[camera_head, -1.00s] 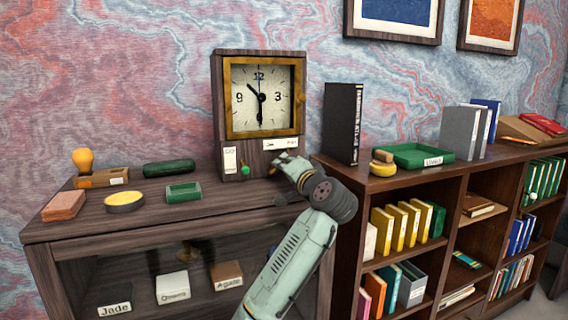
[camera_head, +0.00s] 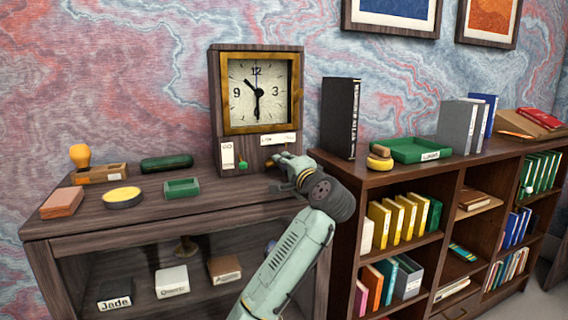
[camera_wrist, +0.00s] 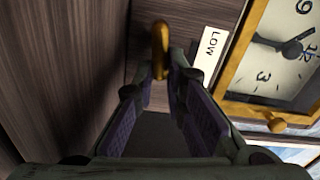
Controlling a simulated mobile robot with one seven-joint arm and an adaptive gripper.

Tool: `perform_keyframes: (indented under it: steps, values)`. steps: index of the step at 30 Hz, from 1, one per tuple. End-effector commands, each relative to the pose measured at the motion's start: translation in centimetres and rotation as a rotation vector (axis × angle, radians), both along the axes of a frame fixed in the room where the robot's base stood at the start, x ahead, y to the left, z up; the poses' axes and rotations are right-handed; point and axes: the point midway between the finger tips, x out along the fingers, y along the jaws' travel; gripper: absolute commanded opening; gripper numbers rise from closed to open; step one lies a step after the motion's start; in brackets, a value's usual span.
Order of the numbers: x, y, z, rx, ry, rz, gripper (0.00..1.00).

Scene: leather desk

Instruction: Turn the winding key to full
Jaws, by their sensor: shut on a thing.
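The wooden clock (camera_head: 214,100) stands upright on the desk, with a gold-framed dial. A gold winding key (camera_wrist: 159,38) shows low on the clock's front in the wrist view. Its near end is between the fingertips of my gripper (camera_wrist: 163,72), which is shut on it. A white label reading LOW (camera_wrist: 209,50) is beside the key. In the head view my gripper (camera_head: 281,163) is at the clock's lower right front and hides the key.
A green knob (camera_head: 243,165) sits left of my gripper. A bookshelf (camera_head: 400,182) stands close on the right.

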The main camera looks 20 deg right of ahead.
Motion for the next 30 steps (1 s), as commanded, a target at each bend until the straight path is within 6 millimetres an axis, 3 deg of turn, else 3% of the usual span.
perform_keyframes:
  steps: [6, 7, 15, 25, 30]
  values:
    - [0.0, 0.0, -0.1, -0.001, 0.002, 0.0, 0.0]
    - [0.0, 0.0, -0.1, -0.001, 0.002, 0.0, 0.13]
    - [0.0, 0.0, 0.0, -0.001, 0.001, 0.0, 0.31]
    - [-0.2, 0.0, 0.0, -0.002, 0.0, -0.001, 0.32]
    - [-2.1, -0.2, 0.0, -0.002, -0.001, -0.004, 0.32]
